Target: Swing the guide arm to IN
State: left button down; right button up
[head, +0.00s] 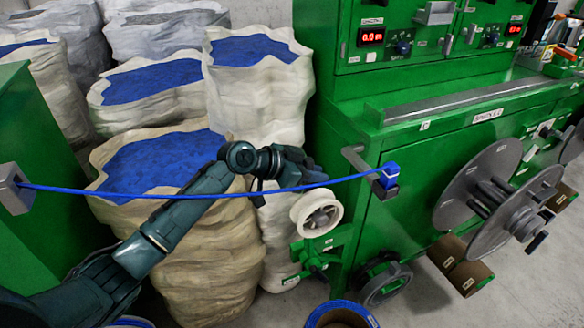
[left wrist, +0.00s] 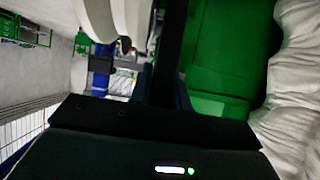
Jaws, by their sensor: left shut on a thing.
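The guide arm carries a white pulley wheel (head: 316,212) and stands at the green bracket (head: 322,250) on the machine's near left corner. My left gripper (head: 312,172) is just above and behind the wheel, shut on a part of the guide arm; the wheel and the gripper's own body hide most of the grip. In the left wrist view a dark bar (left wrist: 171,45) runs up between the fingers. The blue cable (head: 200,194) runs from a grey block at left, in front of my arm, to a blue block (head: 388,171) on a grey bracket. My right gripper is not in view.
White sacks of blue granules (head: 158,160) crowd the left and back, close to my arm. The green machine (head: 425,150) stands at right, with a large grey reel (head: 478,185) on its front. A blue-rimmed roll (head: 340,312) is on the floor below.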

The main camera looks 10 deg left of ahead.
pick_arm(q)
jog(key=shift+w+d+r, duration=0.15)
jog(key=shift+w+d, duration=0.35)
jog(key=shift+d, duration=0.25)
jog(key=c, duration=1.7)
grip_release()
jog(key=shift+c, duration=0.2)
jog(key=shift+o, duration=1.4)
jog(key=shift+w+d, duration=0.2)
jog(key=shift+d, duration=0.05)
jog(key=shift+o, duration=0.7)
jog(key=shift+a, duration=0.1)
jog(key=shift+s, duration=0.1)
jog(key=shift+a, duration=0.1)
